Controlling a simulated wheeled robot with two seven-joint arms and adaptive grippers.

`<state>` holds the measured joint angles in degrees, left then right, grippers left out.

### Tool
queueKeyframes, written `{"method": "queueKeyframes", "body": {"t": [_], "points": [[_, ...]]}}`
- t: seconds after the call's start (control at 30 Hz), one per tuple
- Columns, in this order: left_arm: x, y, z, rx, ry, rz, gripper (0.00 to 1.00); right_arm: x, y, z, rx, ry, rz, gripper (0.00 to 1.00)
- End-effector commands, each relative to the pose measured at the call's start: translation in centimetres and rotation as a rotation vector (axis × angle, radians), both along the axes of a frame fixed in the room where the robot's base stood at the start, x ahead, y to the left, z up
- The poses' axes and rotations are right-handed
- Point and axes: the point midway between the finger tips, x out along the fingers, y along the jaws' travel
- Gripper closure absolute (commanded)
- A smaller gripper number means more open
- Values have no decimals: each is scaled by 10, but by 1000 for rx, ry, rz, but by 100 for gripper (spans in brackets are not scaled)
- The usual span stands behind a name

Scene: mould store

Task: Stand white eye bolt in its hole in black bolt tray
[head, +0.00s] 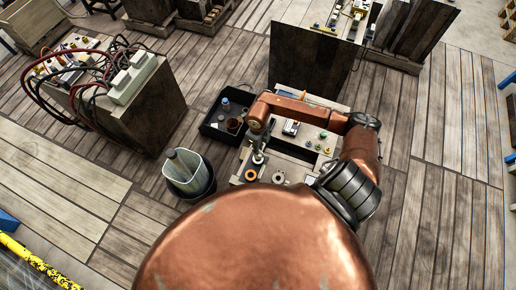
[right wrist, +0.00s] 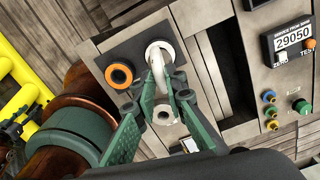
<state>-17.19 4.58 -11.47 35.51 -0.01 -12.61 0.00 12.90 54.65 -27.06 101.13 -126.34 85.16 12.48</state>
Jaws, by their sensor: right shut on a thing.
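My right gripper (head: 258,157) is over the near left end of the workbench in the head view. In the right wrist view its green fingers (right wrist: 160,90) are closed on the white eye bolt (right wrist: 160,70), a pale piece reaching up to a white ring. The black bolt tray (right wrist: 122,48) lies below, a dark plate with an orange ring (right wrist: 119,76) on its left. The white ring overlaps the tray's right part, and I cannot tell whether the bolt touches it. The hole beneath is hidden. My left gripper is not in view.
A pale ring with a dark centre (head: 278,177) is beside the tray. A panel with a display (right wrist: 292,40) and coloured knobs is to the right. A black bin (head: 212,130) and a bucket (head: 188,175) stand left of the bench.

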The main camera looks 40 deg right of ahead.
Motion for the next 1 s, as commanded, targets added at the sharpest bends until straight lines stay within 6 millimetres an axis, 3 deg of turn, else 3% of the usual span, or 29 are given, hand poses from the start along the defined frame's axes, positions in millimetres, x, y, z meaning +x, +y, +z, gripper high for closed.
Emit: {"method": "queueKeyframes", "body": {"t": [1.0], "points": [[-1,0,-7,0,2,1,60,0,0,-8,0,-1,0,100]]}}
